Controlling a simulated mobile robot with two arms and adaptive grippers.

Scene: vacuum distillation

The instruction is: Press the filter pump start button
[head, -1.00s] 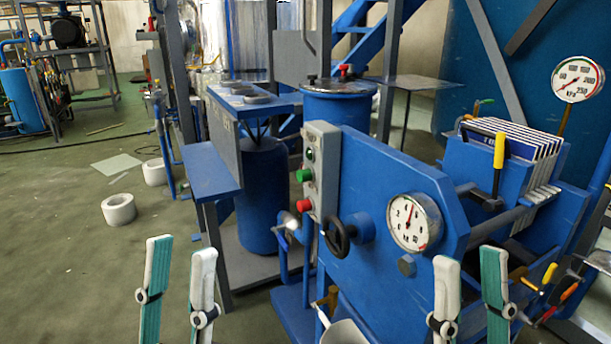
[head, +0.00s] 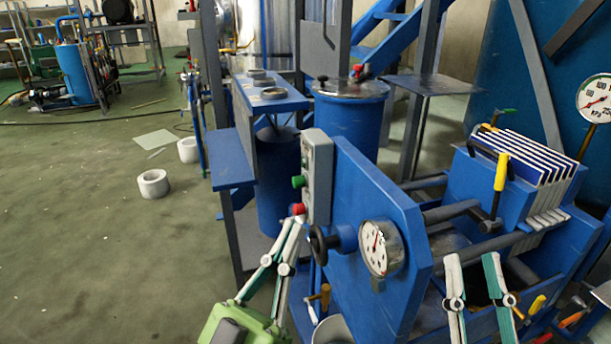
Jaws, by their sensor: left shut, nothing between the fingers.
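The grey control box (head: 318,172) stands on the left edge of the blue filter press plate. It carries a green button (head: 298,181), and a red button (head: 298,209) below it. I see no label that names the start button. My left gripper (head: 296,220) is shut and empty, pointing up, with its fingertips just below the red button in the picture and partly overlapping its lower edge. I cannot tell whether they touch it. The green button is above the fingertips and clear. My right gripper (head: 472,258) is open and empty, in front of the press at lower right.
A black handwheel (head: 318,245) and a pressure gauge (head: 375,247) sit close right of my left gripper. A yellow-handled lever (head: 501,171) stands by the white filter plates (head: 525,155). A white ring (head: 153,183) lies on the open floor at left.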

